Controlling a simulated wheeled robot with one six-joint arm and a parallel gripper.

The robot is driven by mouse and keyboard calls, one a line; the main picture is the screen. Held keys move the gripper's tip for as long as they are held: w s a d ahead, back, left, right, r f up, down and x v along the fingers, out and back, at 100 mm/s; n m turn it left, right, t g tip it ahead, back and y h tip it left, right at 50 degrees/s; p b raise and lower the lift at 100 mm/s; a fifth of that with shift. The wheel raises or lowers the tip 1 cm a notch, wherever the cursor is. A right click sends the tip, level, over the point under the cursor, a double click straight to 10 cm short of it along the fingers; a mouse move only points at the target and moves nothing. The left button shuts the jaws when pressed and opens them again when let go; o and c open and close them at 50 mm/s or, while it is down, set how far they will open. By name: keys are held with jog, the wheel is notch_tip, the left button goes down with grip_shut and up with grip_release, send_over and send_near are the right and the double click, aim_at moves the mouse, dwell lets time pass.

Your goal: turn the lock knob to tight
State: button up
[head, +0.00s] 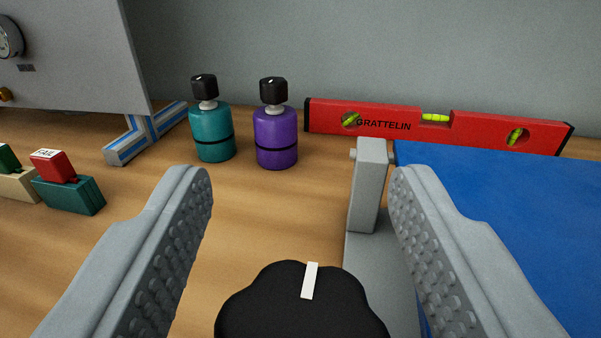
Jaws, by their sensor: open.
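The lock knob (285,312) is black and lobed, with a white pointer mark (309,281) on its top. It sits at the bottom middle of the head view, and its near part is cut off by the frame edge. The white mark points away from me, tilted slightly right. My gripper (300,190) is open, one grey studded finger on each side of the knob in the picture. Gaps show between the knob and both fingers, so I see no contact. No tight or loose label is visible.
A grey metal bracket (370,185) stands right of the knob, beside a blue panel (500,200). A teal bottle (211,135), a purple bottle (276,138) and a red spirit level (390,122) stand behind. Bare wood (270,220) shows between.

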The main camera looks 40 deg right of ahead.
jog(key=shift+c, duration=0.2)
jog(key=c, duration=0.9)
jog(key=shift+c, duration=0.2)
jog(key=shift+m+g+h, duration=0.3)
jog(key=shift+h, duration=0.1)
jog(key=m+g+h, duration=0.1)
jog(key=g, duration=0.1)
jog(key=m+g+h, duration=0.1)
jog(key=m+g, duration=0.1)
jog(key=m+g+h, duration=0.2)
jog(key=g, duration=0.1)
jog(key=shift+s+d, duration=0.25)
jog(key=shift+s, duration=0.05)
jog(key=shift+s+m+g+h, duration=0.25)
jog(key=shift+m+g, duration=1.05)
jog(key=shift+g, duration=0.65)
jog(key=shift+s+m+g+h, duration=0.15)
jog(key=shift+s+m+g, duration=0.1)
jog(key=shift+m+g, duration=1.4)
jog(key=shift+n+g, duration=0.25)
jog(key=shift+g, duration=0.25)
jog(key=o, duration=1)
